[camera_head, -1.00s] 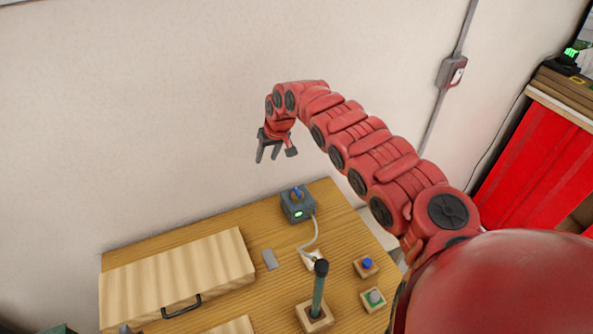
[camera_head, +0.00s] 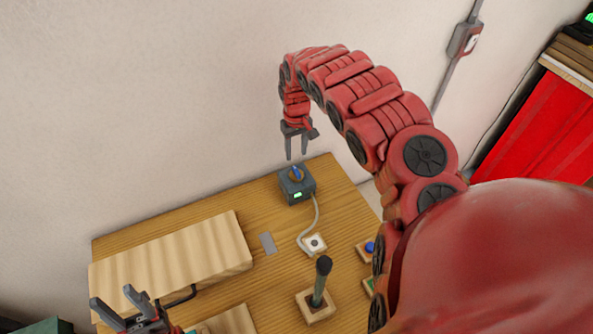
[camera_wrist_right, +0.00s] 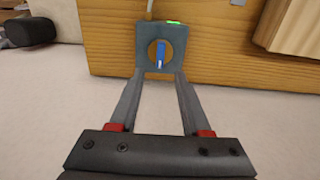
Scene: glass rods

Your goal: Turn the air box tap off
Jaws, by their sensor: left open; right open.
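The air box (camera_head: 297,185) is a dark grey box with a green light, near the back corner of the wooden table. Its blue tap (camera_head: 296,173) sits on top on a tan disc. In the right wrist view the box (camera_wrist_right: 149,27) and blue tap (camera_wrist_right: 160,53) lie just beyond the fingertips, roughly between them. My right gripper (camera_head: 297,157) is open, empty and points down just above the tap, apart from it; its fingers (camera_wrist_right: 160,75) show in the wrist view. My left gripper (camera_head: 122,300) is open and empty at the lower left, by the wooden drawer box.
The wooden drawer box (camera_head: 175,262) with a black handle fills the table's left side. A grey-green rod (camera_head: 319,280) stands in a wooden base. A white socket block (camera_head: 314,243) joins the air box by a tube. A blue button (camera_head: 369,247) is at right. A wall is behind.

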